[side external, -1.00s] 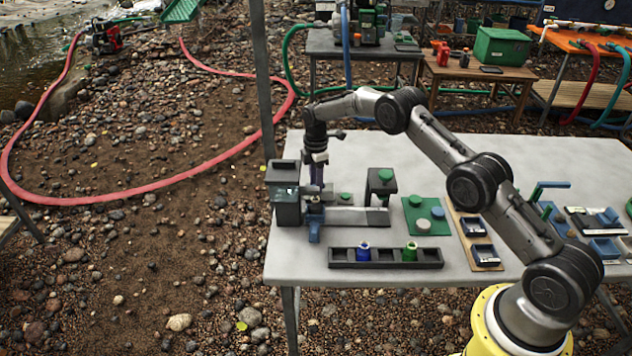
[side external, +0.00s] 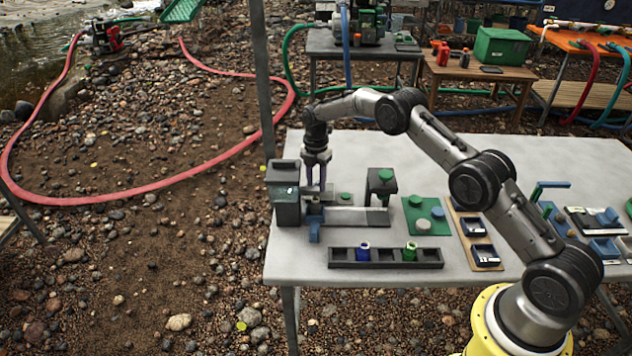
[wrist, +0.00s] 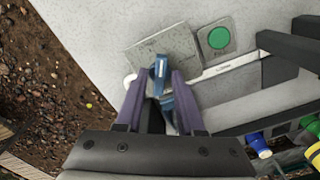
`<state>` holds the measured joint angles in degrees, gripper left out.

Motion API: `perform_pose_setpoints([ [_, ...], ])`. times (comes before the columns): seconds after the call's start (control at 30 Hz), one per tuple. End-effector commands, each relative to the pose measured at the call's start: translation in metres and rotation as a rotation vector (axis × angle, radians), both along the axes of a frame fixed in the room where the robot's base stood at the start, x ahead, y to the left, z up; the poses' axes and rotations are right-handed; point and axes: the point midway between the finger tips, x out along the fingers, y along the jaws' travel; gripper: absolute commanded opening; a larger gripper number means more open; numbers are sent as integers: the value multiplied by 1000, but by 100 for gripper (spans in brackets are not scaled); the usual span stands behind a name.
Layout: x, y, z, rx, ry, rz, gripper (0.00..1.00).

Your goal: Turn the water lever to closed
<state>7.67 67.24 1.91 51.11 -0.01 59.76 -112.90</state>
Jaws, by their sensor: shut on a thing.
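A blue lever piece (wrist: 161,68) shows between my gripper's purple fingers in the wrist view. My gripper (wrist: 163,82) is shut on it, pointing down. In the side view my gripper (side external: 316,190) is at the left end of the table, beside the dark grey box (side external: 286,190). The fingers hide part of the lever, and I cannot read any open or closed mark.
A dark rack (side external: 343,264) with a blue jar (side external: 363,252) and a green jar (side external: 410,252) stands in front. A dark block with a green button (side external: 384,175) is to the right. A green board (side external: 428,214) lies further right. The table behind is clear.

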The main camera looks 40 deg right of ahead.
Motion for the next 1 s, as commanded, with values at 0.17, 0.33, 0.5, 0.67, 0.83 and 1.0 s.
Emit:
perform_pose_setpoints([
  [0.17, 0, 0, 1, 0, 0, -1, 0],
  [0.33, 0, 0, 1, 0, -1, 110, 0],
  [0.5, 0, 0, 1, 0, 0, 328, 0],
  [0.67, 0, 0, 1, 1, -1, 480, 0],
  [0.83, 0, 0, 1, 1, -1, 522, 0],
  [1.0, 1, 0, 1, 0, -1, 520, 45],
])
